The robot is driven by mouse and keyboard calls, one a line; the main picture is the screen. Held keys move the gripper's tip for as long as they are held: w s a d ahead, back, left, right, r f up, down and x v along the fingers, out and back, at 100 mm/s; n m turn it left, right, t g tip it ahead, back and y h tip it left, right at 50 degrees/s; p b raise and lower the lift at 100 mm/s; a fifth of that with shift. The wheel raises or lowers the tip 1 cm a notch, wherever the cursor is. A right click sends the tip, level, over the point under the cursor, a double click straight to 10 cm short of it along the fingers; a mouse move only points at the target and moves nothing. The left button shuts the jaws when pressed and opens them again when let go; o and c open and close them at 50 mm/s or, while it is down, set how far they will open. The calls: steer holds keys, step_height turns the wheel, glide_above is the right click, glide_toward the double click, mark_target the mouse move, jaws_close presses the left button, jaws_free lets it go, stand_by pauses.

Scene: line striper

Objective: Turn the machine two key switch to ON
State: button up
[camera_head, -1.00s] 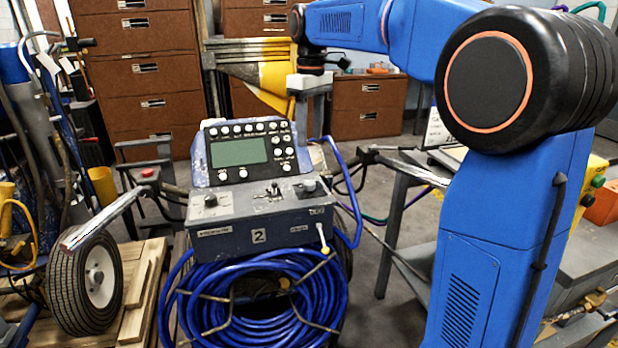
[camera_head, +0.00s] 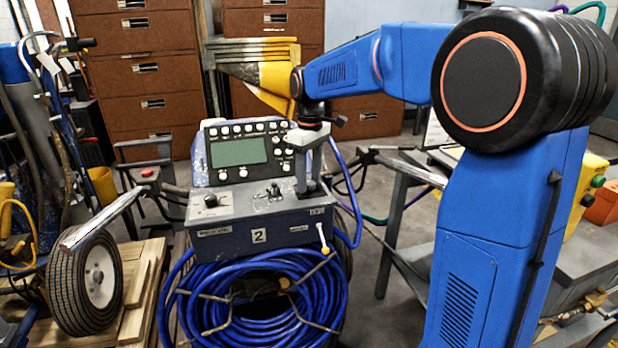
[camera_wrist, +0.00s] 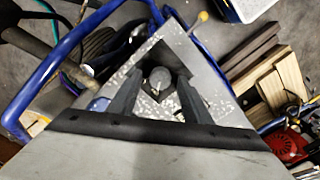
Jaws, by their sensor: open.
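Machine two is the grey control box with the "2" label (camera_head: 258,236) and a screen panel (camera_head: 238,152) above it. My gripper (camera_head: 307,190) points down over the right end of its top plate. In the wrist view my open gripper (camera_wrist: 158,92) has one finger on each side of a round grey switch (camera_wrist: 160,78). Whether the fingers touch it cannot be told. The gripper hides this switch in the head view, and its setting cannot be read. A black knob (camera_head: 210,201) sits at the left of the plate, and small levers (camera_head: 272,191) sit in the middle.
A coil of blue hose (camera_head: 255,305) hangs at the machine's front. The screen panel rises just behind. A grey bench (camera_head: 590,260) is at the right.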

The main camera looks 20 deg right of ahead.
steer(key=c, duration=1.1)
steer(key=shift+o, duration=0.2)
steer(key=shift+m, duration=0.5)
steer(key=m, duration=0.4)
steer(key=shift+m, duration=0.4)
steer(key=m, duration=0.6)
steer(key=shift+d, duration=0.1)
steer(key=o, duration=1.1)
steer(key=shift+c, duration=0.2)
